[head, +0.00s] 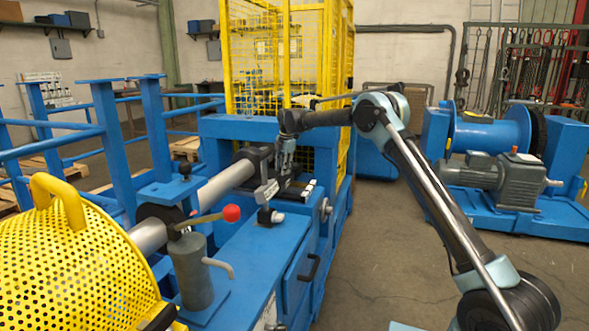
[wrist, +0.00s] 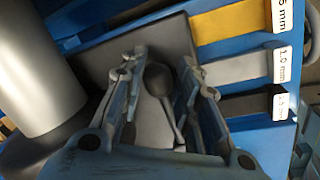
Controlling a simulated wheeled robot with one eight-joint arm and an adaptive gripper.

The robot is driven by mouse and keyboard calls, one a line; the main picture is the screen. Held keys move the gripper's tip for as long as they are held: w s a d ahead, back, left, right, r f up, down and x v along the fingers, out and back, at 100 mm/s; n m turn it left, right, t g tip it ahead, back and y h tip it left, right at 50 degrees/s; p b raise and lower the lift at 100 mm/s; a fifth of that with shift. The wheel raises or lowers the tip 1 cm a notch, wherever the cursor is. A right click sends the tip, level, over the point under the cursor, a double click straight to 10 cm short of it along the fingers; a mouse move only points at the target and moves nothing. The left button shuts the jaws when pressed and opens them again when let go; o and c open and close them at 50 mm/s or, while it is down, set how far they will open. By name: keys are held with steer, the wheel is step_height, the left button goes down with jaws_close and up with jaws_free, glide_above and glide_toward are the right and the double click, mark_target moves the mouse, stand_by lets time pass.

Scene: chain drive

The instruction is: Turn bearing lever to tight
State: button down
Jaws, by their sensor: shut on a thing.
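My gripper (head: 283,165) reaches down beside the far end of the thick grey shaft (head: 222,184), near the dark bearing block (head: 258,157). In the wrist view my gripper (wrist: 165,75) has its two fingers on either side of a grey lever with a rounded knob (wrist: 158,79). It is shut on this lever, which I take to be the bearing lever. The fingers hide part of it. No tight or loose mark is readable.
Labelled strips, yellow (wrist: 232,25) and grey (wrist: 238,68), lie right of my gripper. A red-knobbed lever (head: 231,213) and yellow perforated guard (head: 75,262) are nearer. A yellow mesh cage (head: 280,60) rises behind. Open floor (head: 375,245) lies right of the blue frame (head: 235,250).

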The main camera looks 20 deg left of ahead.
steer(key=shift+s+a, duration=0.35)
steer(key=shift+s, duration=0.1)
steer(key=c, duration=1.2)
jaws_free()
steer(key=shift+w+d, duration=0.1)
steer(key=r, duration=0.4)
steer(key=d+r, duration=0.1)
steer(key=r, duration=0.2)
steer(key=s+d+r, duration=0.1)
steer(key=r, duration=0.3)
steer(key=shift+r, duration=0.3)
